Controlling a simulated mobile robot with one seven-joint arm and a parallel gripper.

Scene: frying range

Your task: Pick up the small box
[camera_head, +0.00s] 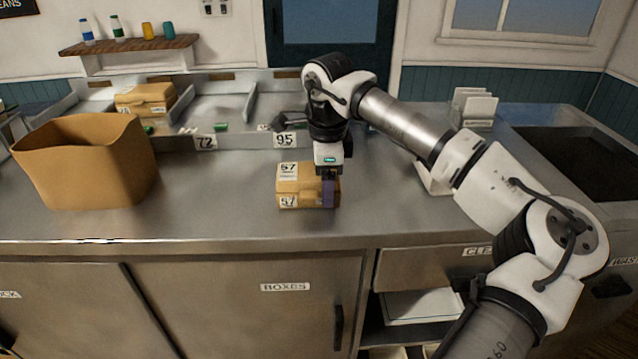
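A small tan cardboard box (296,188) with white labels reading 57 sits on the steel counter, right of the picture's middle-left. My gripper (329,188) points down at the right part of this box. One purple finger shows against the box's near side, close to its right end. The other finger is hidden, so I cannot tell whether the fingers press on the box. The box appears to rest on the counter. Another tan box (146,97) lies in a divided steel bin at the back left.
A large open brown paper bag (85,165) stands on the counter at left. Steel dividers with labels 72 (205,142) and 95 (285,140) run behind the box. The counter between bag and box is clear.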

